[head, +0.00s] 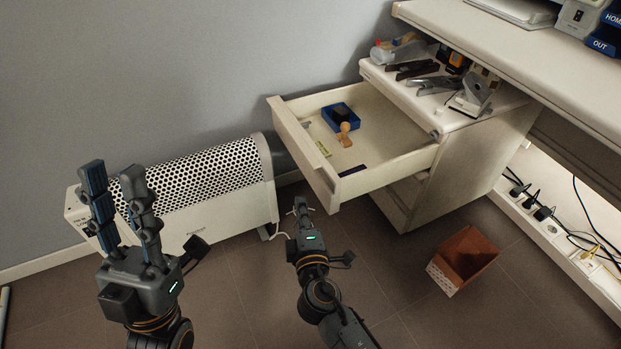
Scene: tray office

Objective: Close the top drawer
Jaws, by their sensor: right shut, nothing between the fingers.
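The top drawer (297,145) is pulled out of the white cabinet (472,165). Inside it are a blue box (341,116), a wooden stamp (345,134) and a few small flat items. My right gripper (301,203) is shut and empty, in front of and below the drawer's front panel in the picture; I cannot tell whether it touches the panel. My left gripper (112,172) is open and empty, pointing up at the left in front of the heater, away from the drawer.
A white perforated heater (205,180) stands against the wall left of the drawer. A brown open box (463,259) is on the floor at the right. Staplers (414,69) and a hole punch (473,95) lie on the cabinet top. A white desk (520,50) overhangs at right.

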